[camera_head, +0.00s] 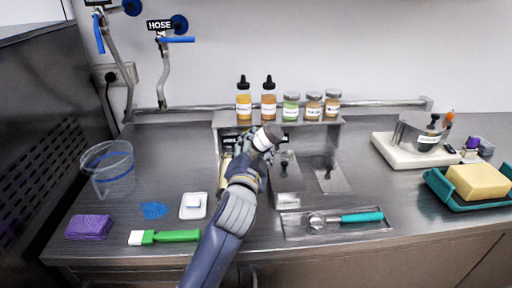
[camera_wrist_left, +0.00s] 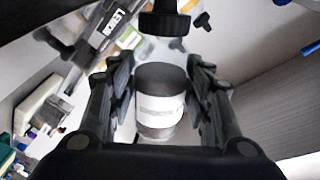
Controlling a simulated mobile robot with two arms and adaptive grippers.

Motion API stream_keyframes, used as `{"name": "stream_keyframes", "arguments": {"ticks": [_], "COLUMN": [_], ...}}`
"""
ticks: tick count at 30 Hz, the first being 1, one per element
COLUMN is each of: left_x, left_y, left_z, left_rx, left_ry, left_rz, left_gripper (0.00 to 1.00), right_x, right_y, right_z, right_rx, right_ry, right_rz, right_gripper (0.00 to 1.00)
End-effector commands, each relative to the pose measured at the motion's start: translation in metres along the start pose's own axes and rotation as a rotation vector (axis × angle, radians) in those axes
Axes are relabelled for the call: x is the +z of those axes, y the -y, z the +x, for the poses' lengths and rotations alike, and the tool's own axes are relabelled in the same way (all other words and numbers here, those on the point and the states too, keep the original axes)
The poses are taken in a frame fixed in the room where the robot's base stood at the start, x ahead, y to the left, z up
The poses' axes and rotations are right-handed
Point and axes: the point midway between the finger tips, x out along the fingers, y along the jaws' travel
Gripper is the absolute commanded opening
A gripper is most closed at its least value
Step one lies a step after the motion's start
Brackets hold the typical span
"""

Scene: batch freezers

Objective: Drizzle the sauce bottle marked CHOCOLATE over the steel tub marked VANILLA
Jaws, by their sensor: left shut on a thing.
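My left gripper (camera_head: 258,146) is shut on a dark brown sauce bottle (camera_head: 268,136) with a white label, held tilted above the counter in front of the small shelf. In the left wrist view the bottle (camera_wrist_left: 160,105) sits between both fingers of the gripper (camera_wrist_left: 160,110), its label too blurred to read. A round steel tub (camera_head: 407,137) with a small label stands on a white base at the right, well apart from the bottle. I cannot read its label. Steel inserts (camera_head: 288,186) sit right of my gripper. My right gripper is not in view.
Several bottles and jars stand on the steel shelf (camera_head: 335,120) behind my gripper. A tray (camera_head: 295,230) with a teal-handled scoop lies in front. A clear bucket (camera_head: 108,172) is left; a yellow sponge (camera_head: 478,181) in a teal tray is right. Free counter lies right of the inserts.

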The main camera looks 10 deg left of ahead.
Motion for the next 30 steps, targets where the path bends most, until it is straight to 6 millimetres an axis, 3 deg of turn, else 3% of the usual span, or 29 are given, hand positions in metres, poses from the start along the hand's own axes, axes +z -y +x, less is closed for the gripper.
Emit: {"name": "stream_keyframes", "arguments": {"ticks": [30], "left_x": [0.004], "left_y": [0.006], "left_z": [0.034], "left_rx": [-0.002], "left_ry": [-0.002], "left_rz": [-0.001], "left_gripper": [0.21], "right_x": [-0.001], "right_y": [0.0], "right_z": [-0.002], "right_rx": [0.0], "right_ry": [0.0], "right_rz": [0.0], "right_gripper": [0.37]}}
